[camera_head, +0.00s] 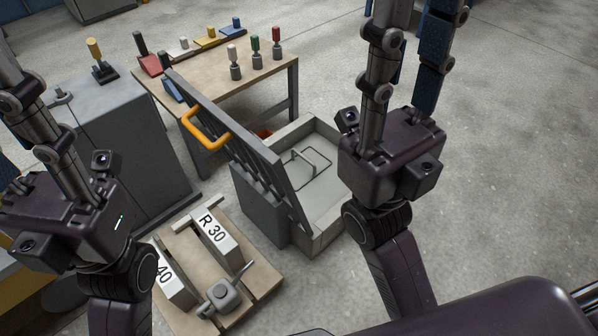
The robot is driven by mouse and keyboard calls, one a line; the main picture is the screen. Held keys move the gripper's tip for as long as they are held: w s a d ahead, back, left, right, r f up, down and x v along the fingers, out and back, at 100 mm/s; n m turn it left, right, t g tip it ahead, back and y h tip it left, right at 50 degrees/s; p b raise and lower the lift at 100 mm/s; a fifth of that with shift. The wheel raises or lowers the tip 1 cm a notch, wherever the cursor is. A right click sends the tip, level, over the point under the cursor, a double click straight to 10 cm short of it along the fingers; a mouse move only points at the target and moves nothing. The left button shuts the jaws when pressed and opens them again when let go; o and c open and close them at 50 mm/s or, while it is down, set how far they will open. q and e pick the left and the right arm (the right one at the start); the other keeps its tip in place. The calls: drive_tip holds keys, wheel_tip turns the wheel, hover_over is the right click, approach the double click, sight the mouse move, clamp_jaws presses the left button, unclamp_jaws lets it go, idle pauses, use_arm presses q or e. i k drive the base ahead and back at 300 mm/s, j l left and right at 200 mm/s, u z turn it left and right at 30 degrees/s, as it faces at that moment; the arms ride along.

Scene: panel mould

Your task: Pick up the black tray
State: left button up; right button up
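I cannot make out a black tray with certainty in this view; parts of the scene are hidden behind my arms. My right gripper (410,60) points up the picture, right of the wooden table, above bare floor. Its fingertips run out of the top edge. My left gripper (28,125) is at the left edge, left of the grey cabinet. Its tips are cut off too. I see nothing held in the visible parts of either gripper.
A grey mould box (327,225) with a raised slatted panel (250,150) and orange handle (206,130) stands in the middle. A wooden table (215,75) carries coloured tools. A grey cabinet (125,140) is left. A board (262,277) with "R 30" block lies in front. Floor at right is clear.

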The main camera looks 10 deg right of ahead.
sight(293, 151)
drive_tip(key=l+u, duration=0.15)
drive_tip(key=u, duration=0.3)
drive_tip(key=l+u, duration=0.2)
drive_tip(key=u, duration=0.3)
drive_tip(key=l+u, duration=0.2)
drive_tip(key=u, duration=0.25)
drive_tip(key=k+l+u, duration=0.15)
drive_tip(key=l, duration=0.25)
drive_tip(key=k+l+u, duration=0.15)
drive_tip(key=l, duration=0.3)
drive_tip(key=k+l+u, duration=0.1)
drive_tip(key=l, duration=0.3)
drive_tip(key=k+l+u, duration=0.15)
drive_tip(key=l, duration=0.2)
drive_tip(key=k+l+u, duration=0.15)
drive_tip(key=l, duration=0.25)
drive_tip(key=k+l+u, duration=0.15)
drive_tip(key=k+l, duration=0.2)
drive_tip(key=l, duration=0.15)
drive_tip(key=k+l, duration=0.25)
drive_tip(key=l, duration=0.15)
